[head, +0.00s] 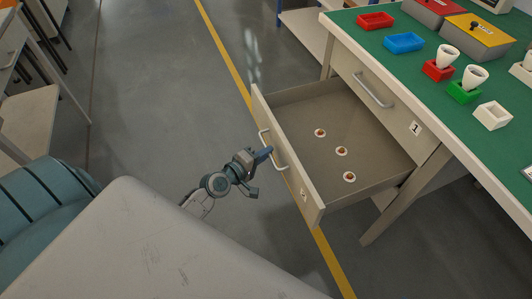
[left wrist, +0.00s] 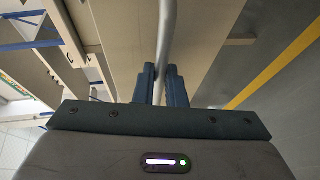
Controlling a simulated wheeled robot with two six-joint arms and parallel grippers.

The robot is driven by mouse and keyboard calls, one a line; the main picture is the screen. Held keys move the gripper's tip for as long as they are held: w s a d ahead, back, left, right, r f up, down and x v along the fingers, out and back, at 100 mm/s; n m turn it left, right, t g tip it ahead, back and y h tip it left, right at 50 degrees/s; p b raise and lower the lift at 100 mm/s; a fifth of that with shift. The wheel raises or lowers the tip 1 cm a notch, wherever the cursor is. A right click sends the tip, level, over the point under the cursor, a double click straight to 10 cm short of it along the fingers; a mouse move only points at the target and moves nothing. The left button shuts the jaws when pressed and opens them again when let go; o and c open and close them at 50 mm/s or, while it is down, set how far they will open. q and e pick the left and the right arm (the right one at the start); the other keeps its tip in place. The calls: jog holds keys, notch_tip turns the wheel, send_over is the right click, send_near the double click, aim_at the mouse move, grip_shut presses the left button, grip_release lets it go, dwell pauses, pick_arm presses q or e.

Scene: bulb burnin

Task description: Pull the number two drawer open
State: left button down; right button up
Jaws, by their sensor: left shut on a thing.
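The number two drawer (head: 318,214) stands pulled well out of the green-topped bench, its inside showing. Its front carries a small label (head: 303,194), hard to read at this angle, and a curved metal handle (head: 280,165). My left gripper (head: 264,157) is at this handle, shut on it. In the left wrist view the handle bar (left wrist: 167,40) runs between the two fingers of the left gripper (left wrist: 161,75). My right gripper is in neither view.
Three small round white pieces with reddish-brown centres, one of them here (head: 341,151), lie in the drawer. Coloured trays and cups, such as a blue tray (head: 404,42), stand on the bench. Floor left of the drawer is clear.

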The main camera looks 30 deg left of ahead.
pick_arm(q)
jog(key=c, duration=1.5)
grip_release()
jog(key=v, duration=1.1)
jog(key=shift+b, duration=0.35)
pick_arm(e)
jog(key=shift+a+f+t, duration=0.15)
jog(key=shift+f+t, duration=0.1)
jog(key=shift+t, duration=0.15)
pick_arm(q)
jog(key=shift+f, duration=0.1)
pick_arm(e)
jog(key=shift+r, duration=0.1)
